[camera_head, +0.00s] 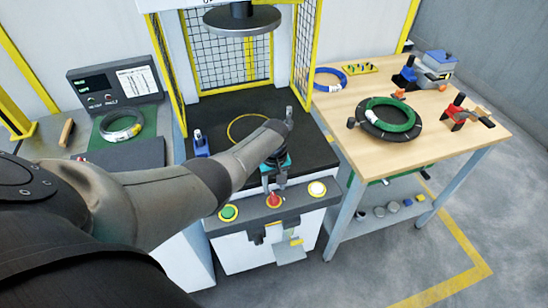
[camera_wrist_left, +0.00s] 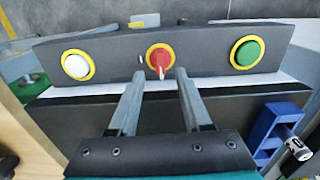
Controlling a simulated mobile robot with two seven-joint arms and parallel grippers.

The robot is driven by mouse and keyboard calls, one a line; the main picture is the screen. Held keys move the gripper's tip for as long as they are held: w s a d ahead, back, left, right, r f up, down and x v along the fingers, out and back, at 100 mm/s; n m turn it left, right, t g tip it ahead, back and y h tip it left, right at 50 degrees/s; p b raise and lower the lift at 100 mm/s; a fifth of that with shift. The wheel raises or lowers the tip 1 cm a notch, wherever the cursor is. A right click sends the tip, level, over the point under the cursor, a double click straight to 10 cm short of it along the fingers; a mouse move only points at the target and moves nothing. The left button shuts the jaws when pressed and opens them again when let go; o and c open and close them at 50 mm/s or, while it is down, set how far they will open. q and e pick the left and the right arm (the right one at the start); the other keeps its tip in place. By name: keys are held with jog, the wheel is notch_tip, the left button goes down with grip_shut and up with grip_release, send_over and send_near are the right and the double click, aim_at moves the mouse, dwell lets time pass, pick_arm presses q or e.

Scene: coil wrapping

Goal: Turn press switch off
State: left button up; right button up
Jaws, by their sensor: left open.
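The press switch (camera_head: 274,201) is a red knob on a yellow ring, in the middle of the press's front panel. In the left wrist view the red switch (camera_wrist_left: 159,60) has a raised handle with a pale mark at its lower end. My left gripper (camera_head: 275,186) reaches over the press bed, close to the switch on its press side. In the left wrist view the two fingers of my left gripper (camera_wrist_left: 155,74) are apart and empty, with the switch just beyond and between their tips. I cannot tell whether they touch it. My right gripper does not show.
A green button (camera_head: 228,213) and a white button (camera_head: 317,188) flank the switch on the panel. A blue block-shaped fixture (camera_head: 201,143) stands at the bed's left. A wooden table (camera_head: 455,140) with a green coil (camera_head: 389,116) stands to the right.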

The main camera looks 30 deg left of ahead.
aim_at(274, 196)
pick_arm(q)
notch_tip(274, 196, up, 11)
jog(key=p, duration=0.3)
jog(key=shift+f+p, duration=0.2)
jog(key=shift+p, duration=0.15)
